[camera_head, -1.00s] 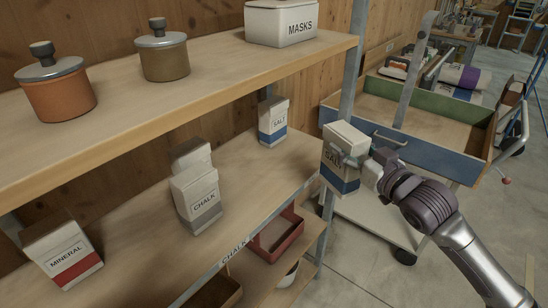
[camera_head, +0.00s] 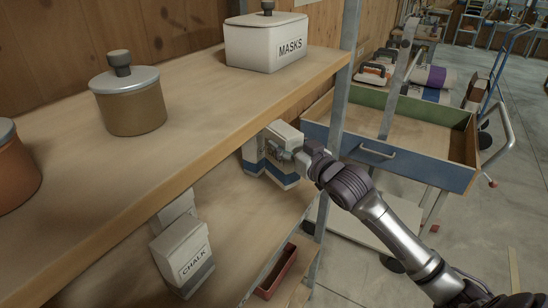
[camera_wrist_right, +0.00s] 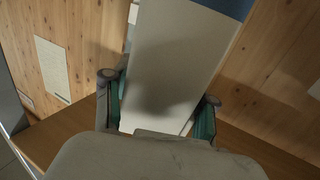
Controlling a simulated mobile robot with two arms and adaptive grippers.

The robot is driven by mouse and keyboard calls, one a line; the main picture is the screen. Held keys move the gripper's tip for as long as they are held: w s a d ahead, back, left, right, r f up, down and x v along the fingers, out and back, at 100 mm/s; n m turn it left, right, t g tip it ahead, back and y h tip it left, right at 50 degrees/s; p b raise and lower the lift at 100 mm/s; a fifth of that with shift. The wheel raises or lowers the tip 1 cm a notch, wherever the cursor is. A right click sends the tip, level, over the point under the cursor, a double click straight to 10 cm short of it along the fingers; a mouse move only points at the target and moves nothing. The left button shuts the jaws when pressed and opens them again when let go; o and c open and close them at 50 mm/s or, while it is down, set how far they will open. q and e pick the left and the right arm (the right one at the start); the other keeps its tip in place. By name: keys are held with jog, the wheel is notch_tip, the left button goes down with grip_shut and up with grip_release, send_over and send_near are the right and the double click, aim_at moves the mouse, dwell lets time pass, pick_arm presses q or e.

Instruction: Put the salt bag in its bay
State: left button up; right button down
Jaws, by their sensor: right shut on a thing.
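My right gripper (camera_head: 290,148) is shut on a white salt bag with a blue band (camera_head: 285,178), over the right end of the middle shelf (camera_head: 238,207). The held bag looks upright; I cannot tell whether its base touches the board. A second salt bag (camera_head: 252,154) is close on its left, partly hidden by the upper shelf and the held bag. In the right wrist view the held bag (camera_wrist_right: 178,60) fills the space between my gripper's teal finger pads (camera_wrist_right: 160,110). My left gripper is not in view.
The upper shelf (camera_head: 190,165) overhangs the bags, with a masks box (camera_head: 265,48) and lidded pots (camera_head: 132,105) on it. A metal post (camera_head: 338,130) stands right of the held bag. Chalk bags (camera_head: 182,250) stand at the left. A blue-fronted cart (camera_head: 400,163) is beyond the post.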

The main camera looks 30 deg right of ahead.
aim_at(275, 159)
jog(key=w+f, duration=0.1)
jog(key=w+a+f, duration=0.1)
jog(key=f, duration=0.1)
jog(key=w+f+p, duration=0.1)
jog(key=f, duration=0.1)
jog(key=shift+w+a+f, duration=0.1)
jog(key=shift+w+a, duration=0.05)
jog(key=shift+a, duration=0.05)
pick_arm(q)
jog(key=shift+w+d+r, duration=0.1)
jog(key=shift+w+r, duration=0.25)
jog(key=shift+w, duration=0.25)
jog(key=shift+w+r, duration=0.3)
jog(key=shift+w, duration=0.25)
pick_arm(e)
jog(key=shift+f, duration=0.3)
jog(key=shift+f, duration=0.1)
jog(key=shift+c, duration=1.7)
grip_release()
jog(key=shift+f, duration=0.1)
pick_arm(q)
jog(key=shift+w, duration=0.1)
